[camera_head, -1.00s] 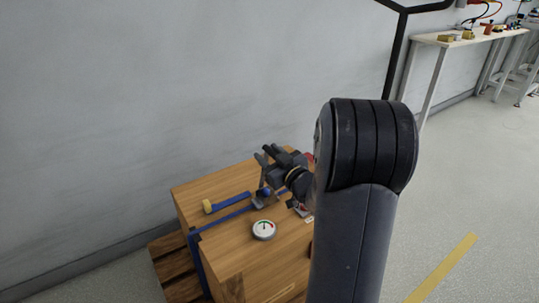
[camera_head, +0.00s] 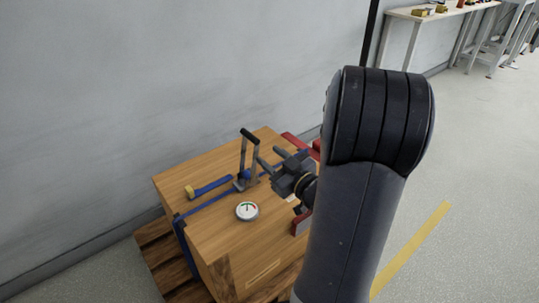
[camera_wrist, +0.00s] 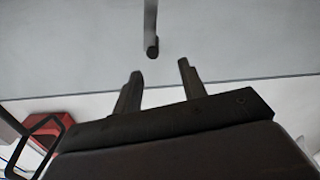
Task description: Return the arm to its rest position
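My gripper (camera_head: 269,156) is at the end of my arm, above the wooden crate (camera_head: 231,241) in the head view. Its two fingers are apart and I see nothing between them; they also show apart in the wrist view (camera_wrist: 160,68). An upright metal lever with a black grip (camera_head: 250,136) stands on the crate, just left of my fingers. In the wrist view a grey rod with a dark end (camera_wrist: 152,47) hangs beyond the fingertips; it may be this lever. My large arm link hides part of the crate's right side.
A blue strap (camera_head: 208,202), a blue tool with a yellow end (camera_head: 210,187) and a round gauge (camera_head: 247,211) are on the crate. A wooden pallet (camera_head: 164,258) is under it. A wall (camera_head: 150,80) stands behind. Open floor (camera_head: 460,180) lies right; a workbench (camera_head: 425,15) is farther back.

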